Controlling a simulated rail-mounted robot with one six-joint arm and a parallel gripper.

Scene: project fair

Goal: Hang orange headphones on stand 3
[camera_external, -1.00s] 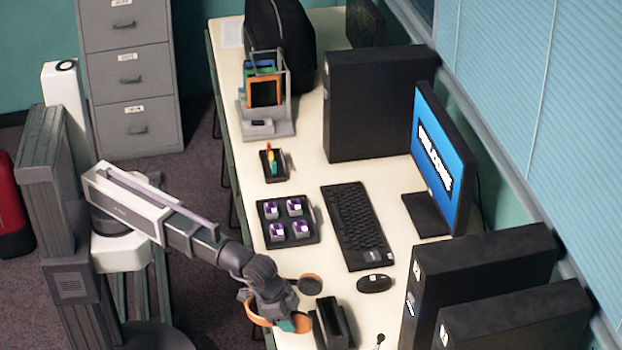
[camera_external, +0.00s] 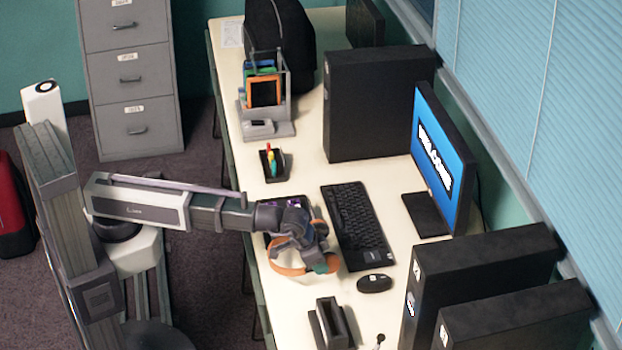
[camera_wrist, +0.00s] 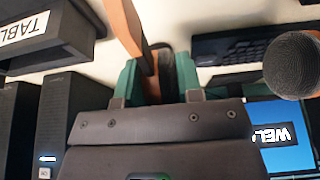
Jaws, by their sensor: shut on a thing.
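My gripper (camera_external: 318,258) is above the desk, left of the keyboard. It is shut on the orange headphones (camera_external: 285,268), whose orange band hangs below and left of it. In the wrist view the orange headband (camera_wrist: 122,25) runs between the green fingertips of my gripper (camera_wrist: 157,82), and a dark mesh ear cup (camera_wrist: 295,65) shows at the right. No stand marked 3 can be made out in either view. My arm and gripper partly hide the dark tray with purple-topped pieces (camera_external: 268,203).
A black slotted holder (camera_external: 331,322) stands at the desk's near edge. The keyboard (camera_external: 357,225), mouse (camera_external: 374,284) and monitor (camera_external: 440,155) lie to the right. Black towers (camera_external: 475,270) stand front right. A pen holder (camera_external: 273,163) is farther back. Bare desk lies between holder and mouse.

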